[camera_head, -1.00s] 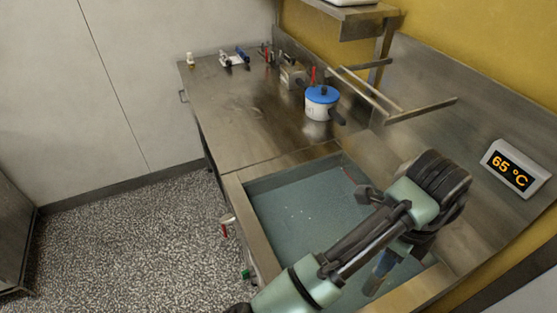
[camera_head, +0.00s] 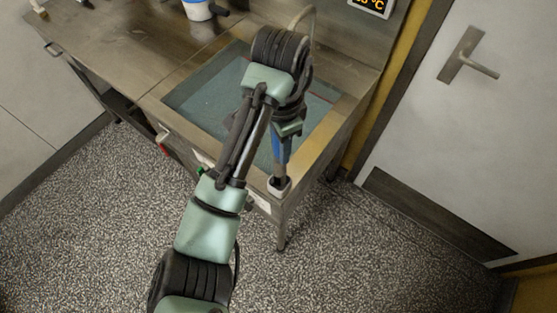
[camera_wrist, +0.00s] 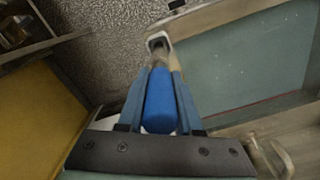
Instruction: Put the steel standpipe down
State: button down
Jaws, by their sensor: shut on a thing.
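My gripper (camera_head: 281,152) points down at the front right corner of the sink (camera_head: 205,92). In the wrist view its two blue fingers (camera_wrist: 158,85) are shut on either side of the blue grip of the steel standpipe (camera_wrist: 160,106). The standpipe's lower steel part (camera_head: 280,178) runs down to a small white-rimmed holder (camera_head: 279,188) at the sink's front edge. The holder also shows in the wrist view (camera_wrist: 158,41), with a dark opening. The pipe's end overlaps the holder; I cannot tell whether it is inside or just above it.
The sink holds blue-green water. A pot (camera_head: 198,9) stands on the steel counter (camera_head: 125,45) at the upper left. A door (camera_head: 455,130) with a lever handle is on the right. Speckled floor (camera_head: 370,260) is open in front of and right of the sink.

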jog(key=shift+f, duration=1.8)
jog(key=shift+s, duration=0.1)
jog(key=shift+f, duration=0.2)
jog(key=c, duration=0.6)
grip_release()
jog(key=shift+r, duration=0.1)
notch_tip(320, 180, up, 11)
jog(key=p, duration=0.3)
jog(key=shift+a+p, duration=0.15)
jog(key=shift+p, duration=0.2)
jog(key=shift+r, duration=0.6)
